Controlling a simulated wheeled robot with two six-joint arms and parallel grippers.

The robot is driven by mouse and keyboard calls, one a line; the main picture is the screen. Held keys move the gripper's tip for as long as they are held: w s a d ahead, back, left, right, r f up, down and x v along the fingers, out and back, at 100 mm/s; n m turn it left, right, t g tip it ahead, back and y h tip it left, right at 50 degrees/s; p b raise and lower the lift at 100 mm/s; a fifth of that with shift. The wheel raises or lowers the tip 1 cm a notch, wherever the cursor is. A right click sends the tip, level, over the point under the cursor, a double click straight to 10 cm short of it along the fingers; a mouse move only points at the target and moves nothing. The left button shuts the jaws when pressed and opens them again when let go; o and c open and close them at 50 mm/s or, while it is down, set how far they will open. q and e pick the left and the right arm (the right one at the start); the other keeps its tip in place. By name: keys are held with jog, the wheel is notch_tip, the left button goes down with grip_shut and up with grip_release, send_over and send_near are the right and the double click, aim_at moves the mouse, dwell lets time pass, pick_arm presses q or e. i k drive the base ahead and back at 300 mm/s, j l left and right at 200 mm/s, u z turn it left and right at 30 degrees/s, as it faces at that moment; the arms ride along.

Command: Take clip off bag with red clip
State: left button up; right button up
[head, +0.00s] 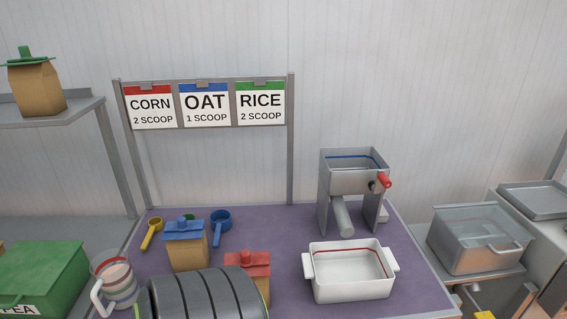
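The bag with the red clip (248,263) stands upright on the purple table top, near the bottom middle of the head view. It is a brown paper bag with a red folded top, and the red clip sits across that top. A dark ribbed rounded shape in the foreground hides its lower left part. Neither of my grippers shows in the head view, so nothing is seen touching the bag or its clip.
Left of it stands a blue-topped bag (187,246), with scoops (221,222) behind and a striped jug (116,281) at left. To the right are a white tray (349,290) and a grey mill (341,190). A green-clipped bag (37,88) stands on the shelf.

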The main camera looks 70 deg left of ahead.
aim_at(256, 264)
jog(key=u, duration=2.35)
jog(key=k, duration=0.05)
